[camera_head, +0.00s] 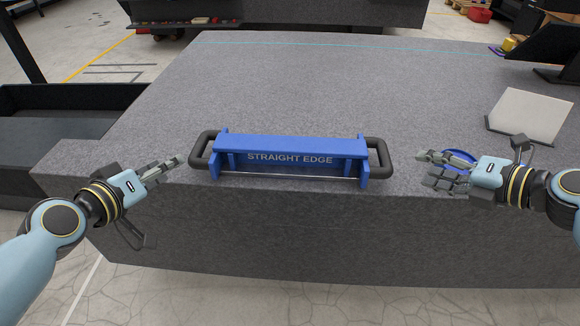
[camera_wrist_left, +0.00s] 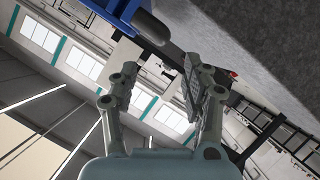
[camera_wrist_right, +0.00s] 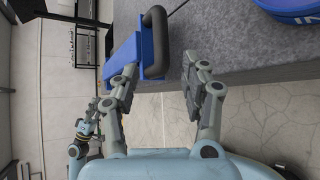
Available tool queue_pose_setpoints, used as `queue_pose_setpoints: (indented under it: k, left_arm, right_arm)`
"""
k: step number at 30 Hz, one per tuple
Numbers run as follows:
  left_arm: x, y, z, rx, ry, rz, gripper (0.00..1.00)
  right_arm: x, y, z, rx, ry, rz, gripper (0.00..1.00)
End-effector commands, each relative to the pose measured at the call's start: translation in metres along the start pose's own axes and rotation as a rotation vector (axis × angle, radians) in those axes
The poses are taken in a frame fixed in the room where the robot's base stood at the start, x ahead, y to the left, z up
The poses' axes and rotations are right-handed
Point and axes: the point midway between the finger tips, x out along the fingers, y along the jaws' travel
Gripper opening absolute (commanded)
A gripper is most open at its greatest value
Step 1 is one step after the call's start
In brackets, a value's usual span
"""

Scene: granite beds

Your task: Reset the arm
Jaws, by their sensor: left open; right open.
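My left gripper (camera_head: 168,170) is open and empty, just left of the straight edge's left handle at the front of the granite bed. In the left wrist view its two fingers (camera_wrist_left: 157,88) stand apart with nothing between them. My right gripper (camera_head: 440,171) is open and empty, to the right of the straight edge's right handle. In the right wrist view its fingers (camera_wrist_right: 160,88) are spread with nothing between them. The blue straight edge (camera_head: 290,148) with black end handles rests near the front edge of the granite bed (camera_head: 330,85). Neither gripper holds it.
A round blue object (camera_head: 459,158) lies behind my right gripper, partly hidden; it also shows in the right wrist view (camera_wrist_right: 292,8). A dark trough (camera_head: 60,120) stands at the left. The bed's middle is clear.

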Motion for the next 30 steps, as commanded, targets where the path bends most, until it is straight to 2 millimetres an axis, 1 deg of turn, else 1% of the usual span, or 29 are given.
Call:
queue_pose_setpoints:
  k: [3, 15, 17, 19, 20, 21, 23, 24, 26, 27, 29, 30]
  left_arm:
    - [0.0, 0.0, 0.0, 0.0, 0.0, 0.0, 0.48]
    - [0.0, 0.0, 0.0, 0.0, 0.0, 0.0, 0.48]
    - [-0.001, -0.001, 0.002, -0.001, -0.003, -0.002, 0.48]
    - [-0.003, -0.002, 0.011, -0.011, -0.013, -0.007, 0.48]
    - [-0.004, -0.006, 0.019, -0.018, -0.025, -0.015, 0.48]
    - [-0.006, -0.016, 0.035, -0.026, -0.052, -0.037, 0.48]
    - [-0.011, -0.039, 0.069, -0.021, -0.107, -0.09, 0.48]
    - [-0.016, -0.056, 0.096, -0.012, -0.15, -0.131, 0.48]
    - [-0.028, -0.083, 0.138, 0.007, -0.221, -0.196, 0.48]
    - [-0.038, -0.1, 0.165, 0.023, -0.27, -0.237, 0.48]
    - [-0.057, -0.124, 0.207, 0.05, -0.347, -0.296, 0.48]
    - [-0.071, -0.139, 0.234, 0.07, -0.399, -0.333, 0.48]
  right_arm:
    - [-0.004, 0.0, 0.0, -0.001, 0.0, 0.0, 0.46]
    - [-0.003, 0.0, 0.0, 0.0, 0.0, 0.0, 0.46]
    - [-0.004, -0.003, -0.005, 0.006, 0.005, -0.005, 0.46]
    - [-0.004, -0.012, -0.021, 0.029, 0.02, -0.012, 0.46]
    - [-0.004, -0.018, -0.032, 0.048, 0.03, -0.019, 0.46]
    - [-0.003, -0.031, -0.05, 0.094, 0.047, -0.028, 0.46]
    - [-0.003, -0.05, -0.077, 0.212, 0.052, -0.024, 0.46]
    - [-0.003, -0.063, -0.095, 0.31, 0.04, -0.018, 0.46]
    - [-0.005, -0.086, -0.118, 0.476, -0.003, -0.014, 0.46]
    - [-0.008, -0.102, -0.132, 0.593, -0.041, -0.017, 0.46]
    - [-0.015, -0.13, -0.153, 0.769, -0.111, -0.032, 0.46]
    - [-0.021, -0.15, -0.168, 0.886, -0.166, -0.051, 0.46]
